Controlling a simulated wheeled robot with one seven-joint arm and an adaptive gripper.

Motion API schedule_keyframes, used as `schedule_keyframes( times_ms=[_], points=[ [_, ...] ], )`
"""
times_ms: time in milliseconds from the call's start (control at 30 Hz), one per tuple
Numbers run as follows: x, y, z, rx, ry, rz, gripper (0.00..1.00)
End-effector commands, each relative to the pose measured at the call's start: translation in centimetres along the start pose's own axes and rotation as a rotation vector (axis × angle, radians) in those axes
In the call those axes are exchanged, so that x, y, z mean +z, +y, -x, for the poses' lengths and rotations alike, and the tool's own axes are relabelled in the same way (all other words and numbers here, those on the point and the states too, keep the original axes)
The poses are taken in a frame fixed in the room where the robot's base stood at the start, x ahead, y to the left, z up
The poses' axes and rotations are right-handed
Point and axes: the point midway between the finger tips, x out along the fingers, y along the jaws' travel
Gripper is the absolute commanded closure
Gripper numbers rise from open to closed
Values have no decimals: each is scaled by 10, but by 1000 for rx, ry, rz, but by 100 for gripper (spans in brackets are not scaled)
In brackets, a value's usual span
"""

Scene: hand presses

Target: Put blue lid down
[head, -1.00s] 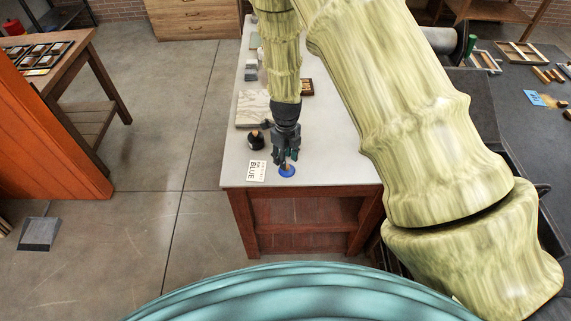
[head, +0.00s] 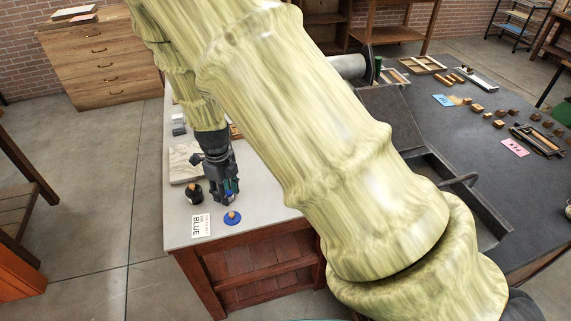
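The blue lid (head: 232,219), a small blue disc with a wooden knob, lies flat on the pale table top (head: 262,205) near its front edge. A white card reading BLUE (head: 201,226) lies just left of it. My gripper (head: 228,202) points down just behind and above the lid, apart from its knob. Its fingers look spread with nothing held between them, though they are small in this view. A black round jar or pot (head: 194,194) with a brownish top stands left of my gripper.
A pale marbled slab (head: 184,163) and grey blocks (head: 179,128) lie farther back on the table. My arm hides much of the table's right side. A dark bench (head: 455,130) with small wooden pieces and a pink card (head: 515,148) stands at right.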

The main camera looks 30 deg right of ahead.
Motion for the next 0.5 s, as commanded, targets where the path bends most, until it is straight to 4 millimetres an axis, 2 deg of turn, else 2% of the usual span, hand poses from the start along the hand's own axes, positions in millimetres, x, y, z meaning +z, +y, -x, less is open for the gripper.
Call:
schedule_keyframes(
  times_ms=[167, 300, 500],
  points=[
    [-39, 2, -44, -20, 48, 234, 63],
    [-83, 8, -88, -35, 95, 538, 63],
    [-140, 23, -137, -32, 140, 955, 63]
  ],
)
